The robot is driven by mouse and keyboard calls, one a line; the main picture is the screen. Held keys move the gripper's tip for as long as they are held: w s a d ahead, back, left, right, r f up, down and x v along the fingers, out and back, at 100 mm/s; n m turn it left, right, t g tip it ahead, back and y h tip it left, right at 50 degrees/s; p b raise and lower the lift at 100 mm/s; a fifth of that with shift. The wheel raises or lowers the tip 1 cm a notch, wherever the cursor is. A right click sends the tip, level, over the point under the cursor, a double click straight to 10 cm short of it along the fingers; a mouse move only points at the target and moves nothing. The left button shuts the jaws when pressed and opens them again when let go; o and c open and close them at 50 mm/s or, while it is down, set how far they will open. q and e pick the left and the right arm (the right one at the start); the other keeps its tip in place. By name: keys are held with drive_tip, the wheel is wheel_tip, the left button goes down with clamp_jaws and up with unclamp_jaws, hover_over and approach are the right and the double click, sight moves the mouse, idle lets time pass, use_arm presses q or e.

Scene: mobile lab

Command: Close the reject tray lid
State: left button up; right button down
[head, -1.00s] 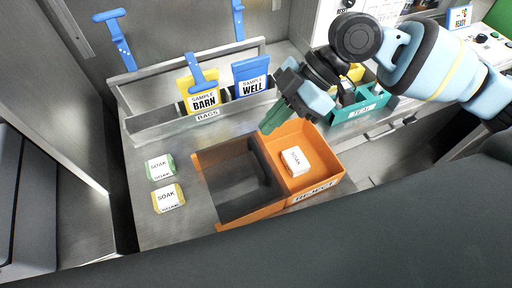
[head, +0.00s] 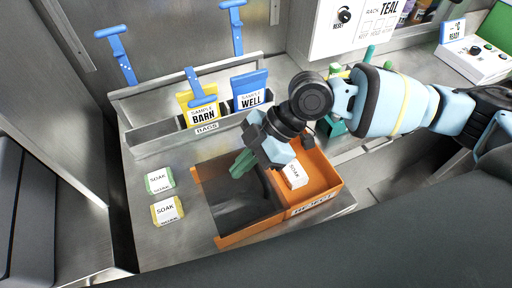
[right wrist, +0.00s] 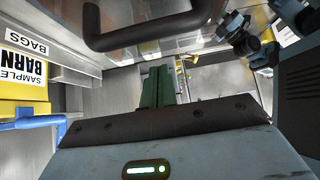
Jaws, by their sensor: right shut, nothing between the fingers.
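The orange reject tray (head: 325,169) stands on the bench. Its dark see-through lid (head: 237,205) covers the left part, and the right part is open. The lid's dark handle bar (head: 270,190) runs along its right edge; it also shows at the top of the right wrist view (right wrist: 150,33). A white SOAK packet (head: 294,174) lies in the open part. My right gripper (head: 241,165) is shut and empty, its green fingers over the rear of the lid, left of the handle in the head view. Contact with the handle cannot be told. My left gripper is not in view.
Two SOAK packets, green (head: 159,180) and yellow (head: 167,210), lie left of the tray. A metal BAGS rack (head: 160,146) with BARN (head: 203,112) and WELL (head: 251,92) bags stands behind. A teal holder is partly hidden behind my right arm.

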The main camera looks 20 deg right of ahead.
sight(257, 168)
drive_tip(key=shift+w+d+f, duration=0.15)
drive_tip(key=shift+d+f, duration=0.45)
drive_tip(key=shift+d, duration=0.25)
drive_tip(key=shift+d+f, duration=0.15)
drive_tip(key=shift+d, duration=0.6)
drive_tip(key=shift+d, duration=0.1)
drive_tip(key=w+d+b, duration=0.1)
drive_tip(key=w+d, duration=0.1)
drive_tip(key=d, duration=1.3)
drive_tip(key=shift+w+d, duration=0.1)
drive_tip(key=shift+w, duration=0.05)
